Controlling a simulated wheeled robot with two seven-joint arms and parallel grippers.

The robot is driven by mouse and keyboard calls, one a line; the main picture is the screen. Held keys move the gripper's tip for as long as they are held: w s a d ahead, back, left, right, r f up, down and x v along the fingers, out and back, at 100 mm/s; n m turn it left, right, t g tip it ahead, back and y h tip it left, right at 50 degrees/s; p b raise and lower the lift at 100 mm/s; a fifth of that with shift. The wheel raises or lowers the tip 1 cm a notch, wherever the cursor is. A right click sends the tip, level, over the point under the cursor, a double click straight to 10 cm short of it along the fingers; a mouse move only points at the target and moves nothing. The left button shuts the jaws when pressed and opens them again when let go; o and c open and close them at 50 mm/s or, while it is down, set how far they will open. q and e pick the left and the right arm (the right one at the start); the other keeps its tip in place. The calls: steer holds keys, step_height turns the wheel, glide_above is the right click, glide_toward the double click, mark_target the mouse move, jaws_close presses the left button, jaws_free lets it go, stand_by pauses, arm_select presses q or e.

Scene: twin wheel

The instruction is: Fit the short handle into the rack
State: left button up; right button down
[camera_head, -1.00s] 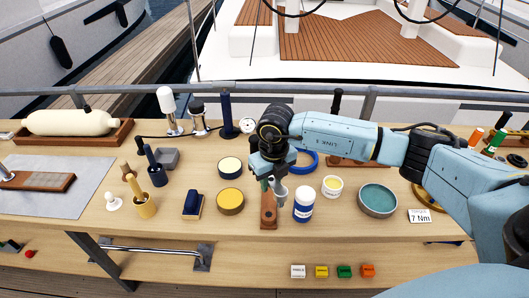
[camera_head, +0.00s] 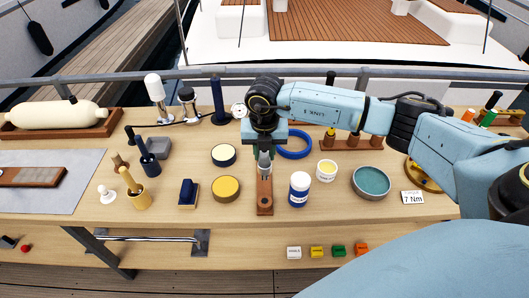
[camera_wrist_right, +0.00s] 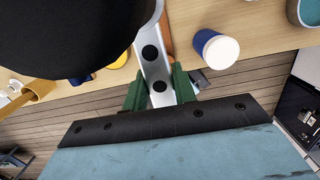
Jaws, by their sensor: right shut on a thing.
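My right gripper (camera_head: 264,150) is shut on a grey metal piece, which I take to be the short handle (camera_head: 264,164). It points down from the fingers. In the right wrist view the handle (camera_wrist_right: 152,62) is a silver bar with dark round spots between the green fingers (camera_wrist_right: 160,92). Below it in the head view is a narrow wooden block (camera_head: 264,190) with a dark round hole near its front end; it may be the rack. The handle's lower end overlaps the block's far part, and I cannot tell whether they touch. My left gripper is not in view.
A white bottle with a blue band (camera_head: 299,189) stands close right of the block. The bench front edge is near.

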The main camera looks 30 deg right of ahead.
steer(key=shift+f+b, duration=3.65)
steer(key=shift+f, duration=1.3)
steer(key=shift+f+b, duration=1.3)
steer(key=shift+f, duration=0.55)
steer(key=c, duration=1.1)
jaws_free()
steer(key=shift+o, duration=0.2)
steer(key=r, duration=0.9)
steer(key=s+r, duration=0.1)
steer(key=r, duration=0.3)
steer(key=shift+a+r, duration=0.25)
steer(key=shift+a, duration=0.05)
